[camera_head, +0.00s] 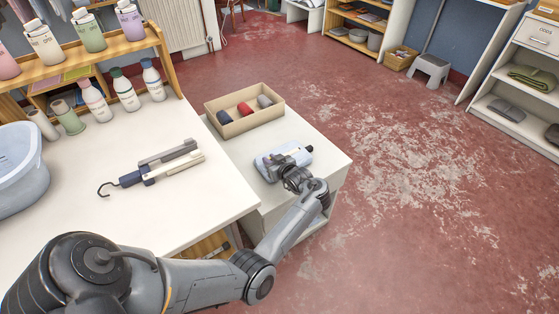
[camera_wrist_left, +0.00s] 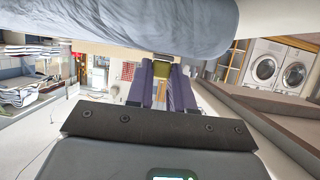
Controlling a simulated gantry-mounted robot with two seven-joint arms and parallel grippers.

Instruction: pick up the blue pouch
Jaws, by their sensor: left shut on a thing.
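In the left wrist view a large blue-grey surface, which looks like the pouch (camera_wrist_left: 120,25), fills the top. The gripper's fingers (camera_wrist_left: 162,75) show below it, with an olive patch between them. Where exactly they grip is hard to see. I cannot see daylight between pouch and table. My right gripper is out of view.
A tan open box (camera_head: 244,125) with dark blue, red and grey rolled items stands behind the pouch. The white worktable (camera_head: 190,205) at the left carries a hook-ended tool (camera_head: 150,168), several bottles and a blue tub (camera_head: 20,172). The red floor at right is open.

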